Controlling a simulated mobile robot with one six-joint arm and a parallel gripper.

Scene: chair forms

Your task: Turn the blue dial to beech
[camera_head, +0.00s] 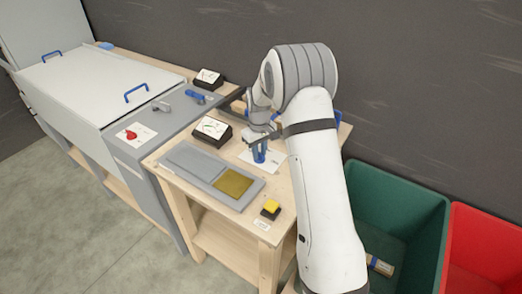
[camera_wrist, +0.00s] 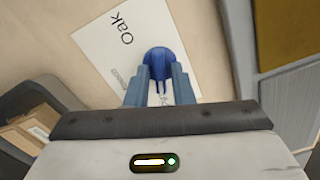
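The blue dial (camera_wrist: 160,58) sits on a white card (camera_wrist: 110,40) on the wooden bench. In the wrist view the card reads "Oak" at its upper left; smaller print beside the dial is partly covered and too small to read, and I see no "beech" label. My gripper (camera_wrist: 160,72) points down at the dial, its two blue fingers apart with the dial between their tips. I cannot tell whether they press on it. In the head view my gripper (camera_head: 259,152) is over the card (camera_head: 247,161), and the fingers and arm hide most of the dial.
A grey tray (camera_head: 193,163) with an olive pad (camera_head: 232,183) lies left of the card, and a yellow button (camera_head: 271,206) stands in front. A meter (camera_head: 212,130) stands behind the tray. Green (camera_head: 398,205) and red (camera_head: 490,245) bins are at the right, a grey cabinet (camera_head: 90,85) at the left.

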